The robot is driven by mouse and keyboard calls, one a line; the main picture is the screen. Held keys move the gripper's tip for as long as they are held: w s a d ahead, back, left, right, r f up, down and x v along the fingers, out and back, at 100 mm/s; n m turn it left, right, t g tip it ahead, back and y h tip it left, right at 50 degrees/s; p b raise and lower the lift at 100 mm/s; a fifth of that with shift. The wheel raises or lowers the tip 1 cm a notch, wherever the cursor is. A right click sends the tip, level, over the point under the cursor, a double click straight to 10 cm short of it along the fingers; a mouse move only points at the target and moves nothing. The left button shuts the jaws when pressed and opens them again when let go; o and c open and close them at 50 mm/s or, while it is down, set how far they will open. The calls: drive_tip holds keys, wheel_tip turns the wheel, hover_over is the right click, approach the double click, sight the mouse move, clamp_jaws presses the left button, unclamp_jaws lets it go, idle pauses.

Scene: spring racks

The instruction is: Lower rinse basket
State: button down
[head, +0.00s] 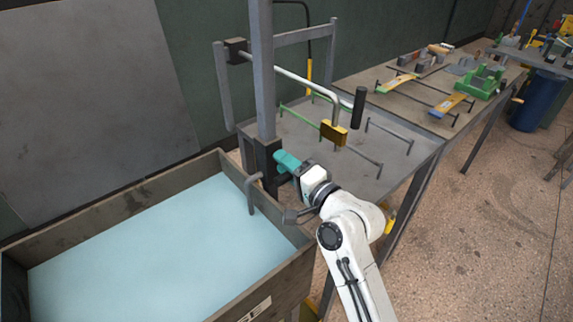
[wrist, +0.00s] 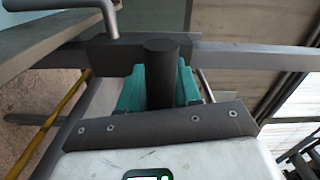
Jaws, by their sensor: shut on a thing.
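My gripper (head: 284,162) has teal fingers and is at the grey upright post (head: 262,75), beside a dark block (head: 267,165) low on it. In the wrist view the teal fingers (wrist: 160,85) are shut around a dark round handle (wrist: 160,68). The dark block (wrist: 108,57) and the post (wrist: 235,57) show just beyond the handle. A bent grey rod (head: 250,192) comes from the block and hangs down at the tank's edge; it also shows in the wrist view (wrist: 62,5). I cannot make out a basket in either view.
A tank (head: 225,163) of pale blue liquid stands at left. A metal table (head: 390,180) right of the post carries a long rod (head: 295,78) with a black handle (head: 358,108) and a brass block (head: 333,133). A workbench (head: 415,98) with tools stands beyond. Floor at right is open.

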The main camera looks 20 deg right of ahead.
drive_tip(key=c, duration=1.1)
unclamp_jaws()
drive_tip(key=shift+f, duration=0.6)
drive_tip(key=shift+o, duration=1.2)
drive_tip(key=shift+r, duration=0.2)
drive_tip(key=b+v, duration=0.1)
drive_tip(key=v, duration=0.9)
drive_tip(key=shift+s, duration=0.4)
drive_tip(key=shift+d, duration=0.1)
